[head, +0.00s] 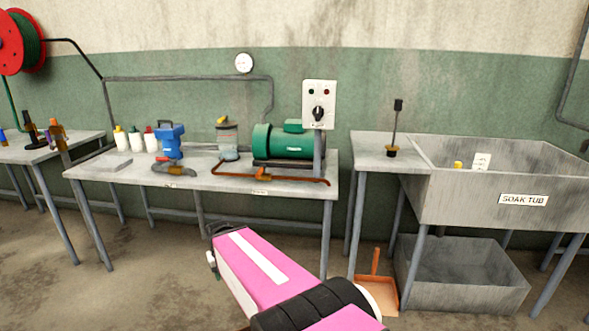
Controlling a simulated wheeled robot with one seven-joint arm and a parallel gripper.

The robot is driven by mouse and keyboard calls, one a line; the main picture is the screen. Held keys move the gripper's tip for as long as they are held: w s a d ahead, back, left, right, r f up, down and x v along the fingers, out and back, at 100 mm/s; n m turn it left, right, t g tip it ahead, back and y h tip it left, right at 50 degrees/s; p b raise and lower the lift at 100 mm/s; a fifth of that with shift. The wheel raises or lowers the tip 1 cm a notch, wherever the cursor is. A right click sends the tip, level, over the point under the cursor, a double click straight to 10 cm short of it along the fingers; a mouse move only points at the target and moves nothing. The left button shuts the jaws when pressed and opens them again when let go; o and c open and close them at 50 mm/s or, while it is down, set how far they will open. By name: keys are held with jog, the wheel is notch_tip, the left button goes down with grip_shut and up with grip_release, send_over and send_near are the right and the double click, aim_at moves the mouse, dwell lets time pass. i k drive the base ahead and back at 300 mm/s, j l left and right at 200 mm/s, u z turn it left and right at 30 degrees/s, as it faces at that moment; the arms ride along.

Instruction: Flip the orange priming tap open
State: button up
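A small orange fitting (262,173), which looks like the tap, sits on the copper-coloured pipe (300,180) in front of the green pump (285,142) on the middle bench. It is too small to tell whether its lever is open or closed. A yellow-orange piece (222,120) also shows on top of the clear pot (228,140) left of the pump. My pink arm reaches in from the bottom right. My gripper (211,258) is at its far end, in front of and below the bench, apart from the tap. Its fingers are not clearly visible.
The middle bench (215,183) also bears a blue device (170,140), several bottles (136,140) and a grey hose piece (174,168). A switch box (319,105) stands at the pump's right. A soak tub (480,205) is on the right. Floor before the bench is open.

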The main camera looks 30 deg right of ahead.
aim_at(261, 171)
jog(key=z, duration=0.65)
